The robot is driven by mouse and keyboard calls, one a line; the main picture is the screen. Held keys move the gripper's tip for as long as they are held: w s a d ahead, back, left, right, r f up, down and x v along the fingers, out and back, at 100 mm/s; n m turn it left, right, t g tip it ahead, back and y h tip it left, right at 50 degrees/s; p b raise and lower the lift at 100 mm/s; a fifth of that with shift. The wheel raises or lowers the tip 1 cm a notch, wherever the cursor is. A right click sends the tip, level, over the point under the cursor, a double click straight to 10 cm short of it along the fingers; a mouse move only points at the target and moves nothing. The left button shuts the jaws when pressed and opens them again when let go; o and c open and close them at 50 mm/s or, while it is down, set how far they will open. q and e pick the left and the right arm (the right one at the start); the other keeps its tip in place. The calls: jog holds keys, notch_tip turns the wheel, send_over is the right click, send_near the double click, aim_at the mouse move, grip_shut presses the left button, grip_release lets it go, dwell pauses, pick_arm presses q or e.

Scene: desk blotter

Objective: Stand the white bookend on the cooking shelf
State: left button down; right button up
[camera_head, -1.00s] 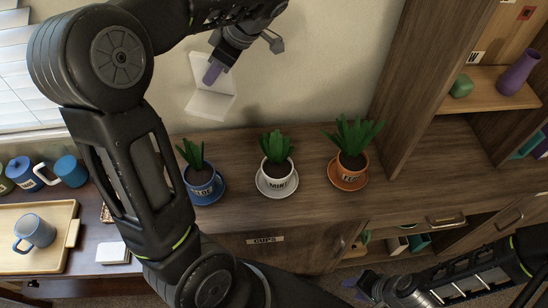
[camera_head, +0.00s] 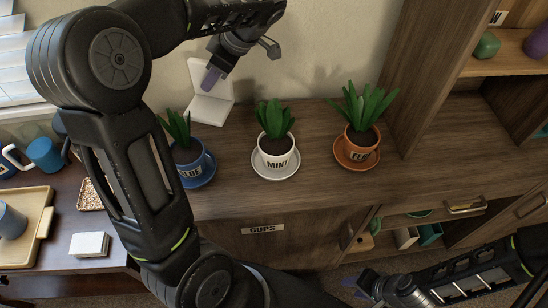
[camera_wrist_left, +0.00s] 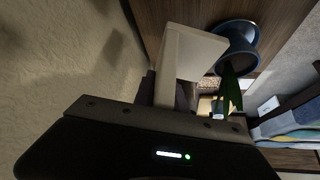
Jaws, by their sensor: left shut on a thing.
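My left gripper (camera_head: 211,82) is shut on the white bookend (camera_head: 208,108), an L-shaped piece with an upright plate and a flat foot. It is by the wall behind the blue pot; I cannot tell whether its foot touches the wooden top. In the left wrist view the bookend (camera_wrist_left: 190,52) sticks out past the gripper, near the blue pot. My right gripper (camera_head: 358,288) is low at the front, away from the bookend; its finger gap is unclear. No readable label marks a cooking shelf; a shelf (camera_head: 510,68) at the upper right has a partly cut-off label.
Three potted plants on saucers, blue (camera_head: 192,165), white (camera_head: 276,155) and orange (camera_head: 357,148), stand on the wooden top (camera_head: 310,190). A tall wooden panel (camera_head: 415,80) rises to their right. A green object (camera_head: 487,45) and purple vase (camera_head: 540,42) stand on the upper shelf.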

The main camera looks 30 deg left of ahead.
aim_at(216, 99)
pick_arm(q)
jog(key=shift+f, duration=0.15)
jog(key=shift+f, duration=3.15)
notch_tip(216, 99, down, 4)
jog(key=shift+r+p, duration=0.15)
jog(key=shift+p, duration=0.15)
